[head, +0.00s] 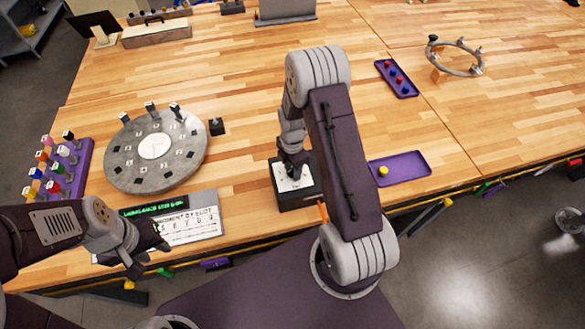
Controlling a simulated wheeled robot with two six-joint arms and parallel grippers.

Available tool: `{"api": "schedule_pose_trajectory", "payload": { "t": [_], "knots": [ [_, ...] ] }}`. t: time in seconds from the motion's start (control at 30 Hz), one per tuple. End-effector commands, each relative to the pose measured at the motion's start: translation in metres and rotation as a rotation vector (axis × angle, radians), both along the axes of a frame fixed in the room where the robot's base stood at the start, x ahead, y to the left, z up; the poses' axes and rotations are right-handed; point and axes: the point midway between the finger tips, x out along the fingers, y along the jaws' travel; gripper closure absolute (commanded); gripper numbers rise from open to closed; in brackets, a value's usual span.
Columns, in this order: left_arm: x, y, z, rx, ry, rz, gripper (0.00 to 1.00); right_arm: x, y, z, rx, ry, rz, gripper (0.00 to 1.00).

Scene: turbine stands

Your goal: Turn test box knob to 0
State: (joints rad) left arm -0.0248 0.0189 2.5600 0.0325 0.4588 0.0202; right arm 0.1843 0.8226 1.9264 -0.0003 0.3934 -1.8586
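The test box (294,199) is a small dark box with a white top face near the table's front edge, in the middle of the head view. My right gripper (293,172) points down onto its top, at or just above the white face. The knob is hidden behind the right gripper, so its setting cannot be read. Whether the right fingers are open or shut on the knob cannot be told. My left gripper (150,260) is at the lower left, near the table's front edge, with its fingers apart and nothing visible between them.
Left of the box are a grey round disc (118,170) with pegs, a labelled display board (203,224) and a purple rack (80,180) of coloured parts. Right are a purple tray (415,167), another tray (386,68) and a metal ring (458,72).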

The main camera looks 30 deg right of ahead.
Motion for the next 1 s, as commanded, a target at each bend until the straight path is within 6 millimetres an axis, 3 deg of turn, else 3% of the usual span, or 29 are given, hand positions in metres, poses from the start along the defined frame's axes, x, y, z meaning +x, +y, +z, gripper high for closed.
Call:
{"api": "schedule_pose_trajectory", "payload": {
  "t": [0.1,0.17,0.47,1.0],
  "knots": [
    [0.000,0.000,0.000,0.000,0.000,0.000,0.64,0.000,0.000,0.000,0.000,0.000,-0.001,0.60],
    [0.000,0.000,0.000,0.000,0.000,0.000,0.64,0.000,0.000,0.000,0.000,0.000,-0.001,0.53],
    [0.000,0.000,0.001,0.000,0.000,0.000,0.64,0.000,0.000,0.001,0.000,-0.001,-0.001,0.53],
    [0.000,0.000,0.042,0.000,0.000,0.000,0.64,0.000,0.000,0.050,0.000,-0.001,-0.001,0.53]
  ]
}}
